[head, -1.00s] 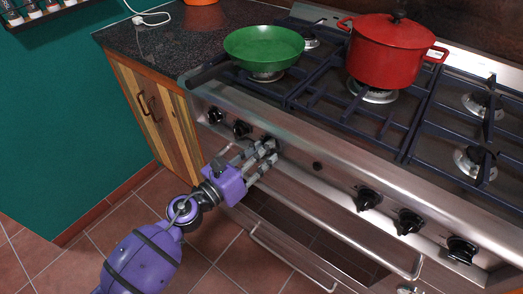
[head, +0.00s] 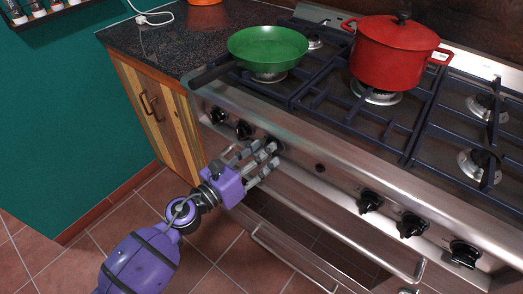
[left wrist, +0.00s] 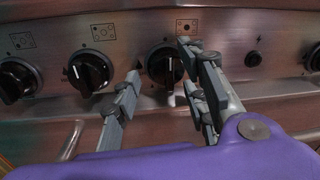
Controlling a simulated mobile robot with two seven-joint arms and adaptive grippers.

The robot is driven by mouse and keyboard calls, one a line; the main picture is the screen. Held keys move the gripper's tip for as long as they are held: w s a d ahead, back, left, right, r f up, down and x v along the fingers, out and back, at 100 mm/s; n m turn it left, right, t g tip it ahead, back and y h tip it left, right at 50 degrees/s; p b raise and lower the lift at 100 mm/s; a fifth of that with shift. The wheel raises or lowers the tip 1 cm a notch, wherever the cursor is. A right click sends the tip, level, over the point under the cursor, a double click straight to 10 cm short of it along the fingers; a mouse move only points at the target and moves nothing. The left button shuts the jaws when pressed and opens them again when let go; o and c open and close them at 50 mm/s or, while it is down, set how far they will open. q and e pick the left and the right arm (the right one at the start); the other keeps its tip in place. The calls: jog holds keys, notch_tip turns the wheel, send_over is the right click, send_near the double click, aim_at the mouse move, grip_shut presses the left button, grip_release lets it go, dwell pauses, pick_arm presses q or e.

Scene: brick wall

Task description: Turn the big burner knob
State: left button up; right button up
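The stove front carries a row of black burner knobs. My left gripper (head: 268,150) is at the panel over the third knob from the left (left wrist: 162,66). In the left wrist view the gripper (left wrist: 160,62) has its fingers apart, one to the left of this knob and others overlapping its right edge. I cannot tell whether they touch it. Two more knobs (left wrist: 90,73) (left wrist: 18,80) are to the left. My right gripper is out of view.
A green pan (head: 268,48) and a red lidded pot (head: 392,60) stand on the stove grates. Further right on the panel are several knobs (head: 411,225). A long oven handle (head: 340,228) runs below the panel. A wooden cabinet (head: 160,105) is at the left.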

pick_arm(q)
jog(key=v, duration=1.1)
jog(key=shift+s+a, duration=0.1)
